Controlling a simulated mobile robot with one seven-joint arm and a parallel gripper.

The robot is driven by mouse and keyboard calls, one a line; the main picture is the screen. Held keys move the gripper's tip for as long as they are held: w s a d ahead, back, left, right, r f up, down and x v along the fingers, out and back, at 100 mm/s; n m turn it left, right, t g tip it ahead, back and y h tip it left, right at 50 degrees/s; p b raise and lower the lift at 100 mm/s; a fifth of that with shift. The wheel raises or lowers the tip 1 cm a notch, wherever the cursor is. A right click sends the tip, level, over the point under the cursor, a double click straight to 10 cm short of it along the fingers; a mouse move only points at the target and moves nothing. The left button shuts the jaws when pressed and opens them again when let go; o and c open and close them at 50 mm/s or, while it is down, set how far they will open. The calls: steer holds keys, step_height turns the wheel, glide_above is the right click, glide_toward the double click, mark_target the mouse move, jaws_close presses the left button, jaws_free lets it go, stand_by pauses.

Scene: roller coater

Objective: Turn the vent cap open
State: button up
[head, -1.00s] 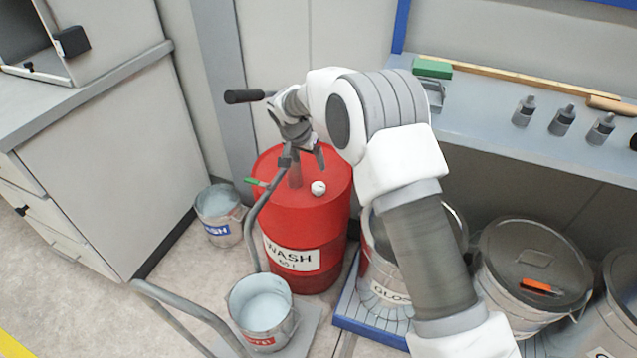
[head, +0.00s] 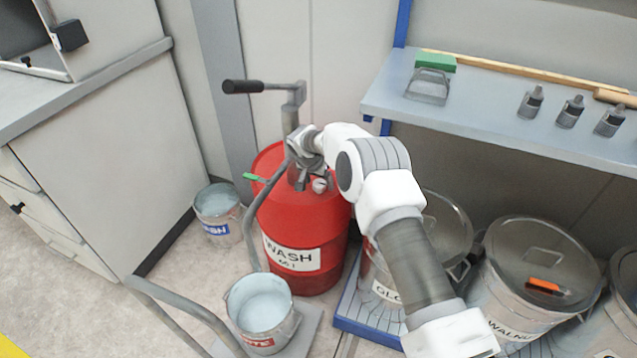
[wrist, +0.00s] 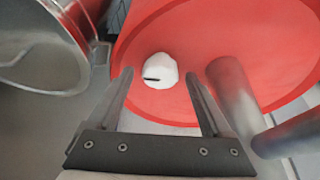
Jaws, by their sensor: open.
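The vent cap (wrist: 160,71) is a small white knob with a dark slot, on the red top of the drum (wrist: 290,35). In the head view the cap (head: 320,185) shows just right of my gripper's fingers, on the drum labelled WASH (head: 300,225). My gripper (wrist: 156,82) is open and points down at the drum top. In the wrist view the cap lies between the two fingertips, with a gap on each side. I cannot tell whether the fingers are level with the cap or still above it.
A grey pump pipe (wrist: 235,95) rises from the drum close to the right finger. Its crank handle (head: 255,87) stands behind my wrist. A green-tipped lever (head: 254,177) sticks out left. Buckets (head: 262,308) stand in front, and lidded cans (head: 540,275) to the right.

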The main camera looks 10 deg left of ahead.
jaws_close()
stand_by(0.5)
steer(key=shift+n, duration=0.4)
steer(key=n+y, duration=0.1)
steer(key=n, duration=0.1)
steer(key=n+y+b, duration=0.1)
steer(key=n, duration=0.1)
steer(key=shift+d+n, duration=0.2)
steer(key=shift+n, duration=0.1)
steer(key=n, duration=0.2)
steer(key=n+y, duration=0.1)
steer(key=n, duration=0.1)
steer(key=shift+w+d+n+g+y+b, duration=0.1)
steer(key=shift+w+n+g+y+b, duration=0.05)
steer(key=shift+n+g+y+b, duration=0.2)
steer(key=n+g+y+b, duration=0.1)
steer(key=n+b, duration=0.1)
steer(key=n, duration=0.2)
steer(key=shift+w+f, duration=0.1)
steer(key=shift+f, duration=0.05)
steer(key=shift+n+g+y+b, duration=0.35)
steer(key=shift+n+g+b, duration=0.75)
steer(key=shift+n, duration=1.25)
steer(key=shift+r, duration=0.2)
